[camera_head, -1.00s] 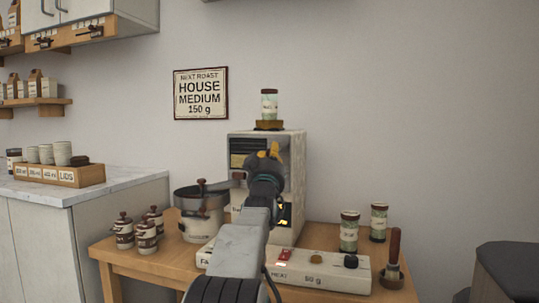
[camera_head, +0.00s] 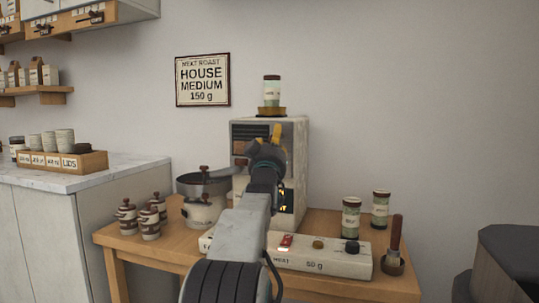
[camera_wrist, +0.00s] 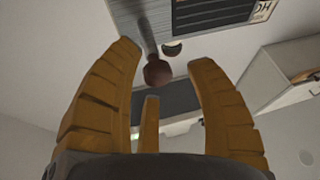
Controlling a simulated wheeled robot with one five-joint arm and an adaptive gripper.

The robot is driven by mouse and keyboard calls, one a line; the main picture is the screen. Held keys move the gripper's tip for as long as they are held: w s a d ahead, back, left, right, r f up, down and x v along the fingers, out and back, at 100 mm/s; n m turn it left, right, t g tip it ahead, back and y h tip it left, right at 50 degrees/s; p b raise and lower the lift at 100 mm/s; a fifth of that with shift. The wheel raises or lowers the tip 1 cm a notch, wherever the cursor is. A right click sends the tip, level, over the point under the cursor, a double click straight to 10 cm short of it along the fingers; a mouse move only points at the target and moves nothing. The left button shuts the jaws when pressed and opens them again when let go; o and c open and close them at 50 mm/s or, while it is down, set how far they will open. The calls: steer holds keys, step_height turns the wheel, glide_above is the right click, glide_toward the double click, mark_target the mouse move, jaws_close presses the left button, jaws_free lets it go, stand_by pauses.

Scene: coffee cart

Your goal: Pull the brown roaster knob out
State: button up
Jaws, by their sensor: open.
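The roaster (camera_head: 299,165) is a pale box with a dark slatted panel, standing on the wooden table. My gripper (camera_head: 272,137) is in front of its upper front face and hides part of it. In the wrist view the brown knob (camera_wrist: 158,73) is round and sits at the end of a dark rod that meets the pale face. My gripper's orange fingers (camera_wrist: 162,60) are spread around the knob, with visible gaps on the left and right. Nothing is gripped. I cannot clearly pick out the knob in the head view.
A jar (camera_head: 272,91) stands on top of the roaster. A metal pan (camera_head: 203,207) and several small canisters (camera_head: 150,222) are on the left. A scale (camera_head: 330,262), jars (camera_head: 351,219) and a brown-handled tool (camera_head: 395,240) are on the right.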

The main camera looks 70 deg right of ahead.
steer(key=v, duration=1.1)
steer(key=shift+a, duration=0.3)
steer(key=shift+f, duration=0.1)
stand_by(0.5)
